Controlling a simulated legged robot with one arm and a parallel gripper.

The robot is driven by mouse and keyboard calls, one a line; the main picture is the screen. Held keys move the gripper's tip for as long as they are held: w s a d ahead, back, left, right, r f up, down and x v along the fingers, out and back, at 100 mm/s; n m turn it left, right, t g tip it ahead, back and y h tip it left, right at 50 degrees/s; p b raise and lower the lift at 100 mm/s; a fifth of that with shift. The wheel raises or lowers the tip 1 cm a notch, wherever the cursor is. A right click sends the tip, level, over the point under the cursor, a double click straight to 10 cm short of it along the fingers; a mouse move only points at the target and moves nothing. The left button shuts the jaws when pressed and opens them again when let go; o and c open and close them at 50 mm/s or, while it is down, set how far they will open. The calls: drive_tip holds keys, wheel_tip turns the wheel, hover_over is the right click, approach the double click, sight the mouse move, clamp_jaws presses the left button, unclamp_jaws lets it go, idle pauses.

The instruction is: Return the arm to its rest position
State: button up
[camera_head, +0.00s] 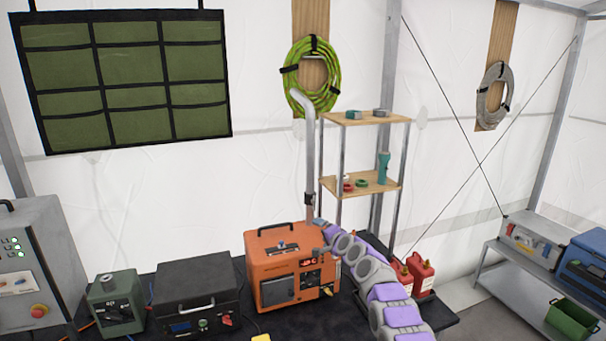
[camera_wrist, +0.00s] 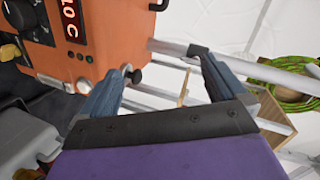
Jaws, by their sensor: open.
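My arm, purple and grey, reaches from the lower right toward the orange box (camera_head: 280,262) in the head view. My gripper (camera_wrist: 155,75) shows in the wrist view with its two blue-grey fingers spread apart and nothing between them. The orange box (camera_wrist: 100,30) fills the upper left there, with a dark knob, a small display and a round fitting near the left finger. I cannot tell whether a finger touches the box. In the head view my gripper's fingers are too small to make out beside the box's right side.
A shelf rack (camera_head: 362,187) and red cans (camera_head: 420,273) stand close behind my arm. A dark case (camera_head: 195,292), a green box (camera_head: 115,303) and a grey cabinet (camera_head: 35,265) are to the left. A side table (camera_head: 510,268) stands at the right. Open air lies above my arm.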

drive_tip(key=s+d+r+n+g+h+b, duration=0.2)
drive_tip(key=s+d+g, duration=0.1)
drive_tip(key=s, duration=0.8)
drive_tip(key=s+d+r+n+g+h+b, duration=0.1)
drive_tip(key=s+d+g+h, duration=0.15)
drive_tip(key=s, duration=0.85)
drive_tip(key=s+d+r+n+g+h+b, duration=0.2)
drive_tip(key=s+d+g, duration=0.1)
drive_tip(key=s, duration=0.7)
drive_tip(key=s+a+f+n+g+b, duration=0.1)
drive_tip(key=s+f+n+g, duration=0.1)
drive_tip(key=s, duration=2)
drive_tip(key=s+a+f+n+g+b, duration=0.2)
drive_tip(key=s+f+g, duration=0.2)
drive_tip(key=s, duration=1.9)
drive_tip(key=shift+s+f+n+y, duration=0.3)
drive_tip(key=shift+f+n+y, duration=0.1)
drive_tip(key=shift+f, duration=0.1)
drive_tip(key=shift+g, duration=0.25)
drive_tip(key=shift+c, duration=0.2)
